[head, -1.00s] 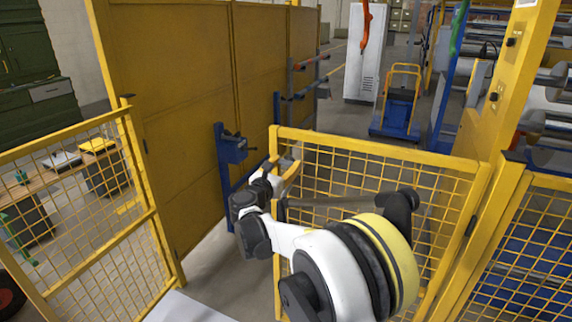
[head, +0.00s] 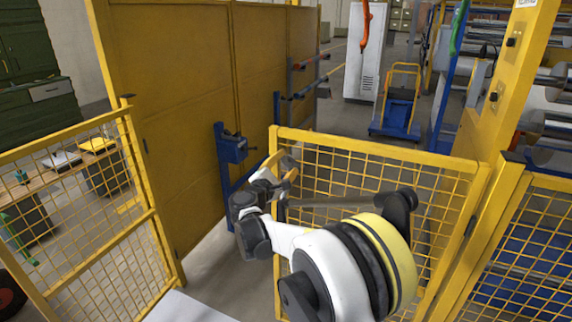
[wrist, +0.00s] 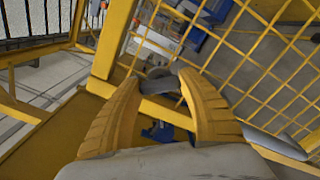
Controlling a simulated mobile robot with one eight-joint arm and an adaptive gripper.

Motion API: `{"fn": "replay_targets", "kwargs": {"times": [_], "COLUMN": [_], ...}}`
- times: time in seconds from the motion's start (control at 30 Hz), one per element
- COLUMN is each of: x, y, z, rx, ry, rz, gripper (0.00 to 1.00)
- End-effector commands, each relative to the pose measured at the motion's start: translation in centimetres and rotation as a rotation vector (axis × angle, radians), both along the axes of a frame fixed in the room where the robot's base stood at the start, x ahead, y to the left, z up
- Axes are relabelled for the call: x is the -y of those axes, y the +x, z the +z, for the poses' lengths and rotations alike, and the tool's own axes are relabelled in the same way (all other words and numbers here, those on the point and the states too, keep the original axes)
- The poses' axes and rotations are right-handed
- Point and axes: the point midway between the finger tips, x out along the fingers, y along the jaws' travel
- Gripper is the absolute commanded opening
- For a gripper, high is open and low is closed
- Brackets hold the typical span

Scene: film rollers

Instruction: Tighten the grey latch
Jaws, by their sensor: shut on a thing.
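The grey latch (wrist: 160,84) shows between my finger tips in the wrist view, at the edge of a yellow gate frame. In the head view it is a small grey piece (head: 288,162) by the gate's upper left post, partly hidden by my gripper. My gripper (wrist: 159,78) has two ribbed yellow fingers, one on each side of the latch, and is shut on it. In the head view my gripper (head: 287,174) is at the left edge of the yellow mesh gate (head: 385,147). Exact finger contact is hard to see.
Another mesh panel (head: 95,215) is at the front left. A blue trolley (head: 398,112) stands beyond the gate. Floor is clear between wall and gate.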

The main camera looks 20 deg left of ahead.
Motion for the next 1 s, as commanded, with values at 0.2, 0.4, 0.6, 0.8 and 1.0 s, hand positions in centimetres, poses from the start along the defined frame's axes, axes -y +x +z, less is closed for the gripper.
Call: {"fn": "replay_targets", "kwargs": {"times": [0.2,0.4,0.6,0.8,1.0], "x": [0.0,-0.01,-0.02,-0.01,-0.02], "y": [0.04,0.04,0.04,0.04,0.04], "z": [0.07,0.07,0.07,0.08,0.08], "rx": [0.016,0.029,0.039,0.046,0.048], "ry": [0.198,0.365,0.491,0.57,0.604], "rz": [0.001,0.001,0.001,0.001,0.001], "gripper": [0.17,0.17,0.17,0.17,0.17]}}
